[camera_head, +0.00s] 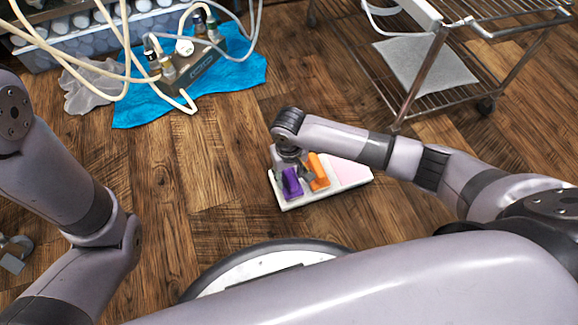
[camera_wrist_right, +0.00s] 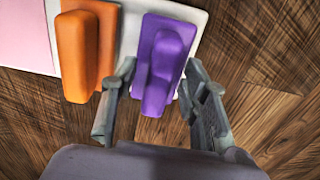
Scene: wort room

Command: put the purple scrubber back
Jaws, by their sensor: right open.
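The purple scrubber (camera_head: 292,184) lies at the left end of a white tray (camera_head: 296,203) on the wooden floor. It also shows in the wrist view (camera_wrist_right: 161,62), where its near end extends past the tray's edge in the picture. My right gripper (camera_head: 296,172) is over that end of the tray. In the wrist view my right gripper (camera_wrist_right: 159,75) is open, with one finger on each side of the purple scrubber. Whether the fingers touch it I cannot tell.
An orange scrubber (camera_head: 318,172) lies beside the purple one, close to one finger. A pink area (camera_head: 350,173) covers the tray's right end. A metal cart (camera_head: 440,60) stands at upper right. A blue cloth (camera_head: 235,70) with a device and hoses lies at upper left.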

